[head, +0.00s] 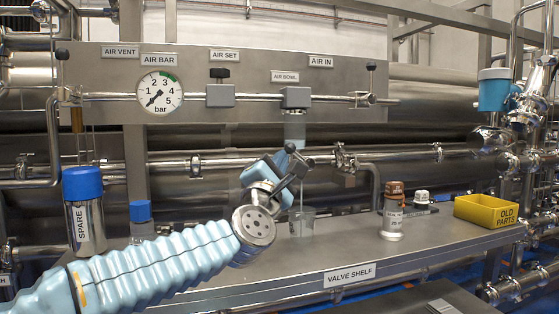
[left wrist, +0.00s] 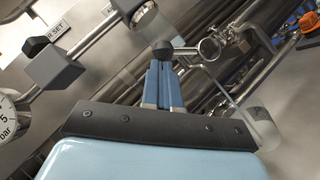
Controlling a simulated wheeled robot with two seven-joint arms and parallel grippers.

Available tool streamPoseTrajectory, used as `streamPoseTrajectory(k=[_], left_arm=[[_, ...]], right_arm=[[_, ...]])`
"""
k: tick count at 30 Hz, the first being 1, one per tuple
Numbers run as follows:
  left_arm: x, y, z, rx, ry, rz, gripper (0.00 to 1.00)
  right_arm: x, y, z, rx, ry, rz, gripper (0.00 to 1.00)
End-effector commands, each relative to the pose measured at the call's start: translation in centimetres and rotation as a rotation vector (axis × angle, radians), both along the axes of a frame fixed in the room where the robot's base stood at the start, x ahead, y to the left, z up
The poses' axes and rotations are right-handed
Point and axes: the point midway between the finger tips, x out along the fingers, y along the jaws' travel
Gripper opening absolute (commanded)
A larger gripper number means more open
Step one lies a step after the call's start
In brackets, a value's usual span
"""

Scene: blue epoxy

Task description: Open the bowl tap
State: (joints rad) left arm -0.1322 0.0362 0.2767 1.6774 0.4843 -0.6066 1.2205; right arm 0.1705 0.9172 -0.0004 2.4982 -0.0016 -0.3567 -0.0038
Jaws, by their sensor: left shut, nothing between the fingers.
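The AIR BOWL unit (head: 296,98) is a grey block on the panel, with a clear bowl (head: 295,129) hanging below it. A black round knob (left wrist: 162,47), which looks like the tap's handle, sits just beyond my fingertips in the left wrist view. A metal rod runs from it to a ring-like fitting (left wrist: 209,47). My left gripper (head: 289,158) is under the bowl, its blue fingers (left wrist: 164,70) shut and empty. I cannot tell whether they touch the knob. My gripper hides much of the tap in the head view. My right gripper is not in view.
A clear beaker (head: 302,226) stands on the valve shelf (head: 440,236) below the bowl, with a thin vertical line above it. Pipes run behind.

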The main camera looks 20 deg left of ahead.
Motion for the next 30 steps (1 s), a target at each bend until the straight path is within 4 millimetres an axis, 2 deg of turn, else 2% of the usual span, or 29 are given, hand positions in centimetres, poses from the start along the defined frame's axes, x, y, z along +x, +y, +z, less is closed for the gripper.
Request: streamPoseTrajectory(k=[1,3,12,18,30], left_arm=[[0.0,0.0,1.4,0.036,0.026,0.001,0.0],[0.1,0.0,2.0,0.091,0.063,0.002,0.0],[0.6,-0.8,3.5,0.299,0.206,-0.001,0.0],[1.1,-1.5,4.1,0.295,0.202,0.001,0.0],[1.9,-2.7,5.1,0.294,0.2,0.001,0.0]], right_arm=[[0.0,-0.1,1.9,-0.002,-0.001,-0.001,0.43],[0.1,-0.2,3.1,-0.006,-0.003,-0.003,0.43],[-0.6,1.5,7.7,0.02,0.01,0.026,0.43],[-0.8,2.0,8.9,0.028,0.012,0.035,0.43],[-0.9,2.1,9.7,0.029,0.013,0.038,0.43]])
